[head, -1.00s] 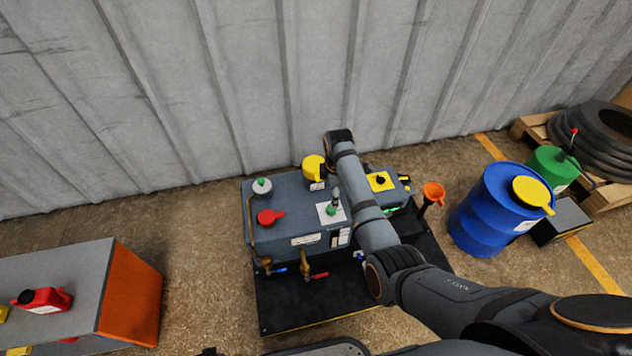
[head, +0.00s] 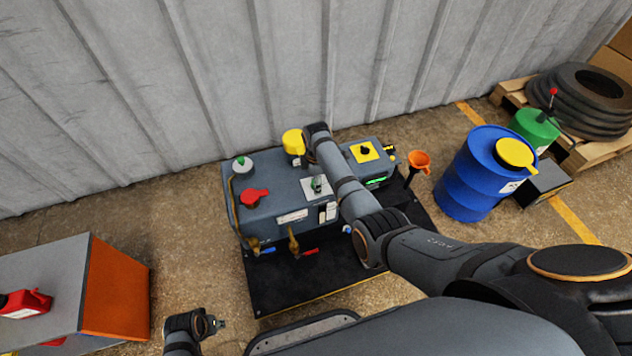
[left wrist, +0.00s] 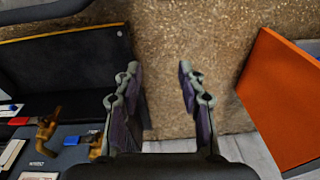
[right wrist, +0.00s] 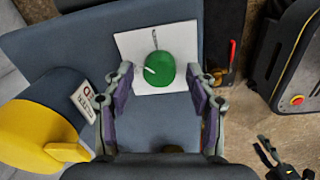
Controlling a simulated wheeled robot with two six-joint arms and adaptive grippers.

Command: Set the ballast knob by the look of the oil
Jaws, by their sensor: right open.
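The grey pump (head: 275,207) stands on a black tray (head: 285,285). On its top a green ballast knob (head: 317,186) sits on a white plate; in the right wrist view the knob (right wrist: 160,70) shows a white pointer mark toward the left. My right gripper (right wrist: 160,80) is open, its fingers either side of the knob in that view and apart from it. The oil's look is not readable in the white-marked front panel (head: 326,212). My left gripper (head: 215,323) is open and empty over the floor, left of the tray; its fingers (left wrist: 160,90) show in the left wrist view.
Brass taps (head: 293,242) stick out in front. An orange funnel (head: 418,161) and a blue drum (head: 478,185) stand right. An orange-sided cabinet (head: 112,290) stands left.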

